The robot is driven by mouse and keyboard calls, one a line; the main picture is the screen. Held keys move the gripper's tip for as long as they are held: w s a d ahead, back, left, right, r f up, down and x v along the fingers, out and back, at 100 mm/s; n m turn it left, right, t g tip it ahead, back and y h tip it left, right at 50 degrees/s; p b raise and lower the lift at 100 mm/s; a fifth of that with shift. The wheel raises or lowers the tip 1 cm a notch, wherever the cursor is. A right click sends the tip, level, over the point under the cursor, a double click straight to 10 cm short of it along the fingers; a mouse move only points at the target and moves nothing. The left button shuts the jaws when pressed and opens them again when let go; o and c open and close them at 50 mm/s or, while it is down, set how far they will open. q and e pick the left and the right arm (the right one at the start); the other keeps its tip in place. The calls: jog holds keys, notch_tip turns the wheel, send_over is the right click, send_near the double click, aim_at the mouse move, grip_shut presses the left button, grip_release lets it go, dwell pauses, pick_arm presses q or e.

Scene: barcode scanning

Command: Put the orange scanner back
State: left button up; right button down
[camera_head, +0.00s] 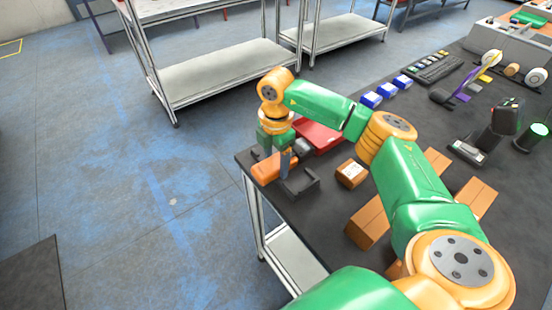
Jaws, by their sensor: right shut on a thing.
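The orange scanner (266,170) is at the left edge of the dark table, low over its surface. My right gripper (277,160) reaches down from above and is shut on the scanner. Part of the scanner is hidden by the fingers. A small dark open holder (302,184) stands just to the right of the scanner. I cannot tell whether the scanner touches the holder or the table. My left gripper is not in view.
A red tray (320,137) lies behind the gripper, partly hidden by my arm. A small orange-brown box (351,173) stands right of the holder. Brown cartons (369,224) lie nearer. Blue boxes (371,99) and a keyboard (434,67) are farther back. Floor is open left of the table.

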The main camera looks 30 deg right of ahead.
aim_at(276, 162)
jog(key=shift+f, duration=0.15)
jog(key=shift+c, duration=1.8)
grip_release()
jog(key=shift+r, duration=0.65)
notch_tip(276, 162, up, 6)
jog(key=shift+f+b, duration=0.1)
jog(key=shift+b, duration=0.6)
notch_tip(276, 162, up, 5)
jog(key=shift+r+p, duration=0.2)
jog(key=shift+p, duration=0.25)
